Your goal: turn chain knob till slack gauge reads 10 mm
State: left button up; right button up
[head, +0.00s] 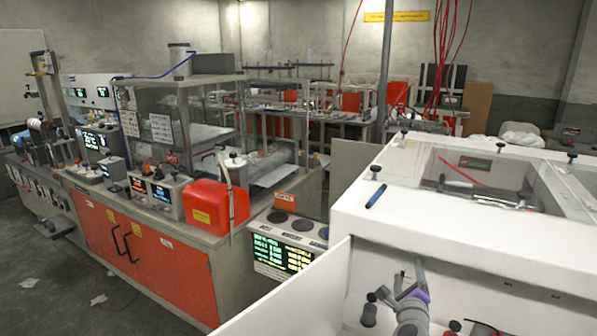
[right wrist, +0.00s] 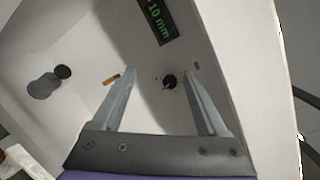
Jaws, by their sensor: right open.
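My right gripper (right wrist: 158,72) is open, with its two grey fingers pointing at a white panel. A small black knob (right wrist: 169,81) sits on that panel, between the fingertips in the picture. I cannot tell whether the fingers touch it. Small marks lie around it. A dark display (right wrist: 157,20) above it reads "10 mm" in green. In the head view the right gripper (head: 410,280) is low at the right, inside the recess of the white machine (head: 400,215). The display is not visible there. My left gripper is not in view.
A grey cylindrical knob (right wrist: 44,86) and a dark round piece (right wrist: 63,72) stick out to the left, with a small orange label (right wrist: 111,80) nearer the fingers. A white open door panel (head: 295,305) stands left of the recess. A blue pen (head: 375,197) lies on top of the machine.

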jog(key=s+a+f+n+g+y+p, duration=0.15)
jog(key=s+a+n+g+y, duration=0.4)
jog(key=s+a+n, duration=1.05)
jog(key=s+f+n+g, duration=0.2)
jog(key=s+f+n, duration=0.1)
jog(key=s, duration=0.3)
jog(key=s+d+f+n+g+p, duration=0.1)
jog(key=s+f+n, duration=0.1)
jog(key=s+n, duration=0.3)
jog(key=s+d+f+n+g, duration=0.1)
jog(key=s+f+n+g, duration=0.1)
jog(key=s, duration=0.7)
jog(key=f+n, duration=0.1)
jog(key=n, duration=0.1)
jog(key=shift+d+f+n+g+p, duration=0.15)
jog(key=shift+f+n+g+p, duration=0.15)
jog(key=shift+g+p, duration=0.1)
